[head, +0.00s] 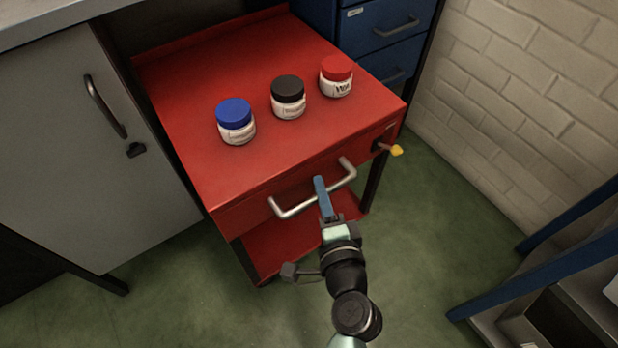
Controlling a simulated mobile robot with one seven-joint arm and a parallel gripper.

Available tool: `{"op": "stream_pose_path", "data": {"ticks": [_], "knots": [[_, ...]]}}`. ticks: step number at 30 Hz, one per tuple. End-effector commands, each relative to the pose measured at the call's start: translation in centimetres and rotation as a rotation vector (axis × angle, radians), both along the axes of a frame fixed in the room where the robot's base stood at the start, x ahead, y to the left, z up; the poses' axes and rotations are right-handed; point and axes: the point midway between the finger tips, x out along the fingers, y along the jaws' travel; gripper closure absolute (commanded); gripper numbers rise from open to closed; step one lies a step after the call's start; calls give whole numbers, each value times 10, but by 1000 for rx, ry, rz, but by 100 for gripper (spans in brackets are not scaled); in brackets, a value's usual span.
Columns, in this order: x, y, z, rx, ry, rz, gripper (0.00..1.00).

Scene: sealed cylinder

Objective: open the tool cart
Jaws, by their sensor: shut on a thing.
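The red tool cart (200,72) stands in the middle of the head view. Its front drawer (245,212) looks closed, flush with the cart's body. A silver bar handle (292,209) runs across the drawer front. My gripper (320,185) reaches up from below, and its blue fingers are shut on the handle near its middle. The fingers cover part of the bar. A small lever or key with a yellow end (396,150) sticks out at the right of the cart's front.
Jars with a blue lid (234,113), a black lid (288,89) and a red lid (337,68) stand on the cart top. A grey cabinet (70,160) is at left, blue drawers (385,30) behind, a brick wall (520,90) at right. Green floor (420,220) in front is clear.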

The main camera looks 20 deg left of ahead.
Motion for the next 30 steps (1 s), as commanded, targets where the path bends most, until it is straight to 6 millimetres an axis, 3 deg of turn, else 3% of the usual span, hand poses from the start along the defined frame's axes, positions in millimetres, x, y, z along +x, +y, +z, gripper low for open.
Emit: {"op": "stream_pose_path", "data": {"ticks": [6,19,20,24,30], "knots": [[-10,-13,-1,0,1,0,100],[-12,-15,0,-1,1,1,100],[-12,-15,0,-1,1,1,75],[-11,-15,0,0,1,1,50],[-11,-14,0,0,0,1,50]]}}
